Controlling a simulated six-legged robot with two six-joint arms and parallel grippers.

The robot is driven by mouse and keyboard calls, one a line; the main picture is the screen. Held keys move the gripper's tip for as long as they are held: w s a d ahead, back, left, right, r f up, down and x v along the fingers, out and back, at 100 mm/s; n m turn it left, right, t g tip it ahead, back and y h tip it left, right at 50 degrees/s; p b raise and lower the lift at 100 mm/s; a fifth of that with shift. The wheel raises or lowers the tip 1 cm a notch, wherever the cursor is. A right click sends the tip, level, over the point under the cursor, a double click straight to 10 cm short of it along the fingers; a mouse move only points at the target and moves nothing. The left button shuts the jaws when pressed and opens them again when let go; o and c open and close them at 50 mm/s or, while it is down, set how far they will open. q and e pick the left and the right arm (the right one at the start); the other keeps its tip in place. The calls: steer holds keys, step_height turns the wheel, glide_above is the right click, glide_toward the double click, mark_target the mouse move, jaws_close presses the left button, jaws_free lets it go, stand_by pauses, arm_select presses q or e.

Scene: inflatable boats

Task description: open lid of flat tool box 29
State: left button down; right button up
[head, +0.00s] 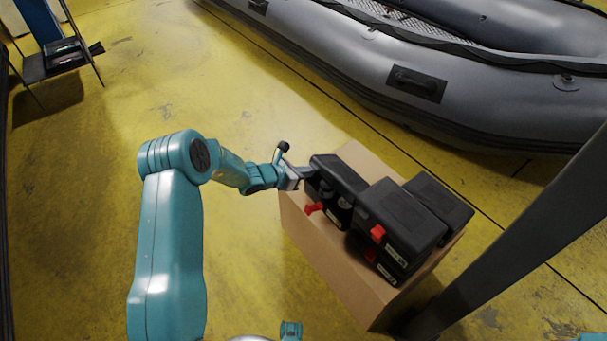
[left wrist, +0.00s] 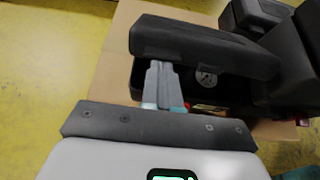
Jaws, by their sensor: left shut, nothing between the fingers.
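A black flat tool box (head: 336,197) stands at the left end of a cardboard box top, its number too small to read. Its lid (head: 339,174) is partly raised, and a round gauge shows inside. Its red latch (head: 313,208) hangs out at the front. In the left wrist view the lid (left wrist: 205,48) tilts above the dark inside, where the gauge (left wrist: 206,78) shows. My left gripper (head: 303,173) is at the lid's left end. Its fingertips (left wrist: 161,68) are shut and empty, at or just under the lid's lower edge; contact is unclear.
The cardboard box (head: 335,258) also carries other black cases (head: 402,215) with red latches, close on the right. A dark post (head: 520,235) rises at the right. A grey inflatable boat (head: 440,85) lies behind.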

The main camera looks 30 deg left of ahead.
mark_target(312, 161)
arm_select(q)
steer(key=shift+w+d+r, duration=0.1)
steer(key=shift+w+r, duration=0.15)
steer(key=shift+r, duration=0.25)
steer(key=shift+w+d+r+p, duration=0.2)
steer(key=shift+w+r+p, duration=0.1)
steer(key=shift+w+r, duration=0.15)
steer(key=shift+w+d+r+p, duration=0.15)
steer(key=shift+w+r+p, duration=0.15)
steer(key=shift+r, duration=0.2)
steer(key=shift+w, duration=0.1)
steer(key=shift+r, duration=0.1)
steer(key=shift+w+d+r+p, duration=0.25)
steer(key=shift+w+r, duration=0.15)
steer(key=shift+w, duration=0.1)
steer(key=shift+w+d+r+p, duration=0.15)
steer(key=shift+w+r+p, duration=0.1)
steer(key=shift+w+r, duration=0.2)
steer(key=shift+w, duration=0.1)
